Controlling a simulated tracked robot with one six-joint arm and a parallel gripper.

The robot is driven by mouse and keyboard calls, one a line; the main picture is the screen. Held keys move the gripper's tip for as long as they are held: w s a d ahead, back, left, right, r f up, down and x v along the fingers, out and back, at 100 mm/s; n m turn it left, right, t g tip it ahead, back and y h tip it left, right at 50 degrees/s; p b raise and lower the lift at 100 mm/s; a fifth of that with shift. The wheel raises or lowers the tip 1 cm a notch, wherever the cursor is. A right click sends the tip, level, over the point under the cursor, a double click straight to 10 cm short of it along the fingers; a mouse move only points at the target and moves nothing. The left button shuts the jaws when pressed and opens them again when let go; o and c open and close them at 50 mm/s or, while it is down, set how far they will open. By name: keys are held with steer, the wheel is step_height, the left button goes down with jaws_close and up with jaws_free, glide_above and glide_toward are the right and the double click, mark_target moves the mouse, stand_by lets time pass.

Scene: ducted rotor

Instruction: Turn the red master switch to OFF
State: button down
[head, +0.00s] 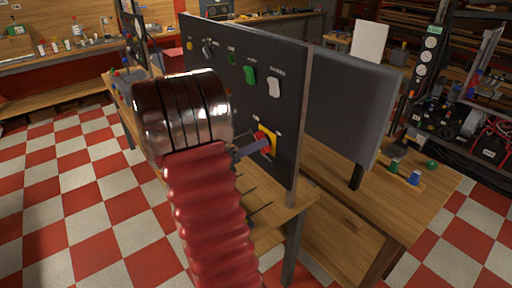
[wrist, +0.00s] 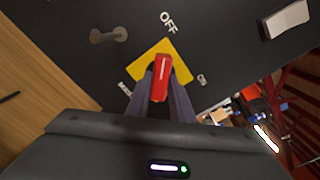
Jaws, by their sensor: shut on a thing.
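The red master switch handle (wrist: 161,78) sits on a yellow plate (wrist: 180,60) on the black panel. In the wrist view it runs roughly up and down the picture, its upper end towards the OFF label (wrist: 168,22); the ON label (wrist: 202,80) is to its right. My gripper (wrist: 160,88) is shut on the handle, one finger on each side. In the head view, my gripper (head: 252,148) reaches the yellow plate (head: 274,140) low on the panel (head: 290,110); my arm hides part of the panel, and the handle's exact angle is unclear there.
Above the switch are a green rocker (head: 250,75) and a white rocker (head: 274,87). A grey board (head: 350,100) stands behind the panel on the wooden bench (head: 440,185). Checkered floor is clear at left.

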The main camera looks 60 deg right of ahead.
steer(key=shift+f, duration=0.15)
steer(key=c, duration=1.6)
jaws_free()
steer(key=shift+o, duration=0.2)
steer(key=shift+w+a, duration=0.1)
steer(key=v, duration=1.3)
steer(key=shift+a, duration=0.3)
steer(key=shift+w, duration=0.15)
